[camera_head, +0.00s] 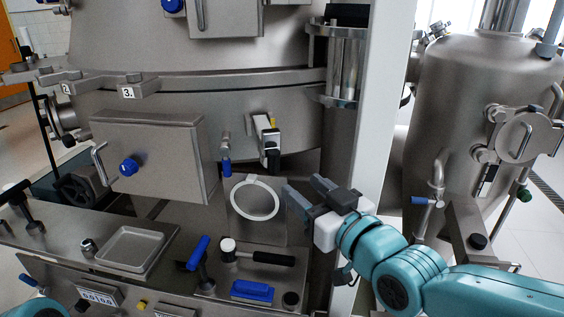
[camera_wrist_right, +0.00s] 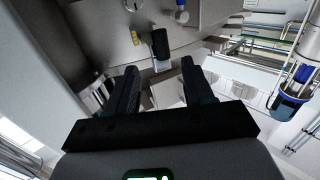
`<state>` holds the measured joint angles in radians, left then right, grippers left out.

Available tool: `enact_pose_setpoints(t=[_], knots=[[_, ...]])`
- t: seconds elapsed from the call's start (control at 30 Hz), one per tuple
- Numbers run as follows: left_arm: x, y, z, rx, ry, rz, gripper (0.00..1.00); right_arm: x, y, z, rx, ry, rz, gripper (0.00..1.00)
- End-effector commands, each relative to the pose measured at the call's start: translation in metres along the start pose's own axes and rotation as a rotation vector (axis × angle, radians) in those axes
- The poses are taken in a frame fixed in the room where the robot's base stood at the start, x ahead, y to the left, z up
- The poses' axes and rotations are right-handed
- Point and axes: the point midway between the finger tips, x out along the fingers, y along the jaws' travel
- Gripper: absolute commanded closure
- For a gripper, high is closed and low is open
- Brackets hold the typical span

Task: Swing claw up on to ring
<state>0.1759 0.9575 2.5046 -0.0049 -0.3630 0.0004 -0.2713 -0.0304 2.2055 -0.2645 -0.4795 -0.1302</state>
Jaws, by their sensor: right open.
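The claw (camera_head: 267,138), a metal piece with a black end and a yellow mark, hangs down on the front of the separator below its ring. It also shows in the right wrist view, where its black end (camera_wrist_right: 160,44) is ahead of my fingers. The metal ring (camera_head: 220,82) runs around the separator body above the claw. My right gripper (camera_head: 301,187) is open, with nothing between its fingers, below and to the right of the claw and apart from it. It also shows open in the right wrist view (camera_wrist_right: 160,68). My left gripper is out of view.
A steel box (camera_head: 165,155) with a blue knob juts out left of the claw. A pale round rim (camera_head: 254,201) is left of my right gripper. A mallet (camera_head: 258,255) and a blue brush (camera_head: 252,291) lie on the bench. A pale post (camera_head: 362,120) stands at right.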

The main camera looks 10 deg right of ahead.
Motion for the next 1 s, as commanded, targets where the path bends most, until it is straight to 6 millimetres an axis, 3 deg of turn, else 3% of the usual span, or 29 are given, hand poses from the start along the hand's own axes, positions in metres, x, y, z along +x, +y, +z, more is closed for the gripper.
enact_pose_setpoints(t=[0.2,0.4,0.8,0.87,0.97,1.0], knots=[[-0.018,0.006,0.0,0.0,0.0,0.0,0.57,0.052,0.0,-0.002,0.001,-0.004,-0.003,0.48],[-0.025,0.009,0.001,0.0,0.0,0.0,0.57,0.081,0.001,-0.001,0.0,-0.001,-0.002,0.48],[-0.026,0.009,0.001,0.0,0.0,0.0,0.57,0.088,0.003,0.001,0.0,0.0,-0.002,0.48],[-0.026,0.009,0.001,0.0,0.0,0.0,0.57,0.088,0.003,0.001,0.0,0.0,-0.002,0.64],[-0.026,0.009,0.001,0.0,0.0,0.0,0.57,0.088,0.003,0.001,-0.001,-0.001,-0.003,0.97],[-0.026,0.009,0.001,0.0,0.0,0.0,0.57,0.088,0.002,0.001,-0.001,-0.001,-0.004,1.0]])
